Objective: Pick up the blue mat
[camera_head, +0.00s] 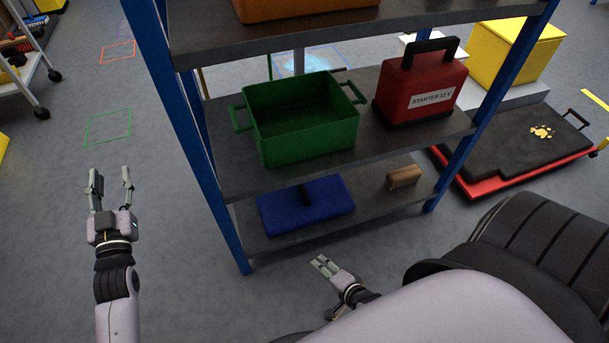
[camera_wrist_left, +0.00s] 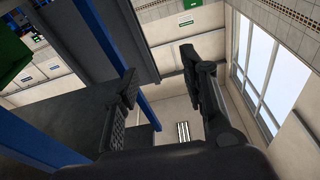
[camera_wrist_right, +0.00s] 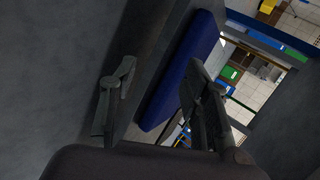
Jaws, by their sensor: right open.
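The blue mat (camera_head: 330,194) lies flat on the lowest shelf of the rack, with a dark strap or handle across its middle. It also shows in the right wrist view (camera_wrist_right: 182,75), beyond the fingers. My right gripper (camera_head: 321,262) is in front of and below the shelf's front edge, apart from the mat; its fingers in the right wrist view (camera_wrist_right: 158,90) are open and empty. My left gripper (camera_head: 111,174) is at the left, outside the rack, raised with open, empty fingers. It also shows open in the left wrist view (camera_wrist_left: 160,85).
The mat's shelf (camera_head: 280,238) also holds a brown block (camera_head: 404,177). Above it are a green crate (camera_head: 305,120) and a red starter box (camera_head: 422,90). A blue rack post (camera_head: 208,180) stands between my left gripper and the mat.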

